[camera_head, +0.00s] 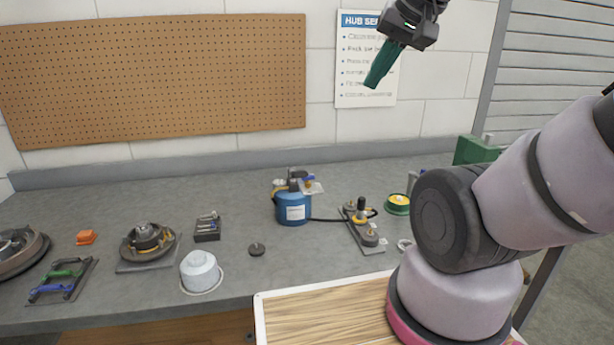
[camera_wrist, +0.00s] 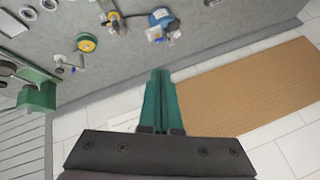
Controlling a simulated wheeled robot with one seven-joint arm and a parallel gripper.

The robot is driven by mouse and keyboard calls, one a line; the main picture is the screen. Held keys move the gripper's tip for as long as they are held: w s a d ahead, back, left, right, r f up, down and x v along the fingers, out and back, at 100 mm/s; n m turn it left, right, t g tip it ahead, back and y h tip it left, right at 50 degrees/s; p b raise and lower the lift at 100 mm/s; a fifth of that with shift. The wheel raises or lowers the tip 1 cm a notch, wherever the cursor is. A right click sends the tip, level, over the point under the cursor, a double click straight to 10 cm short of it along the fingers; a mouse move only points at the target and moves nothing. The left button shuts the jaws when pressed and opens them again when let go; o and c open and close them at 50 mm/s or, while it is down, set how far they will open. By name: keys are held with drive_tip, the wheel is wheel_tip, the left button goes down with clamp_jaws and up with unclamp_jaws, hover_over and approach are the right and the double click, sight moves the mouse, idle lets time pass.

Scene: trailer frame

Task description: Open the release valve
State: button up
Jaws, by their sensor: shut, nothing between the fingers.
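A blue tank (camera_head: 293,209) with a white label stands on the grey workbench. Small metal, blue and orange fittings (camera_head: 299,181) sit on its top. A dark hose runs right from it to a grey plate (camera_head: 367,243) with several knobs and fittings. I cannot tell which small part is the release valve. My gripper (camera_head: 374,83) is high above the bench, in front of the wall poster, its green fingers closed together and empty. In the wrist view the fingers (camera_wrist: 160,74) point toward the tank (camera_wrist: 160,17), well apart from it.
A green and yellow reel (camera_head: 397,204) and a green vise (camera_head: 474,150) are on the right. A white cap (camera_head: 199,272), a hub (camera_head: 147,241) and tools lie on the left. The air around my gripper is free.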

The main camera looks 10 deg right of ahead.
drive_tip(key=o, duration=0.5)
drive_tip(key=shift+o, duration=1.1)
drive_tip(key=shift+w+n, duration=0.3)
drive_tip(key=shift+w, duration=0.05)
drive_tip(key=n+g+h, duration=0.2)
drive_tip(key=n+g, duration=0.5)
drive_tip(key=n, duration=1.5)
hover_over(308, 179)
wheel_tip(308, 179, down, 21)
drive_tip(key=f, duration=1)
drive_tip(key=shift+w+d+f, duration=0.1)
drive_tip(key=shift+w+f, duration=0.15)
drive_tip(key=shift+w, duration=0.15)
clamp_jaws()
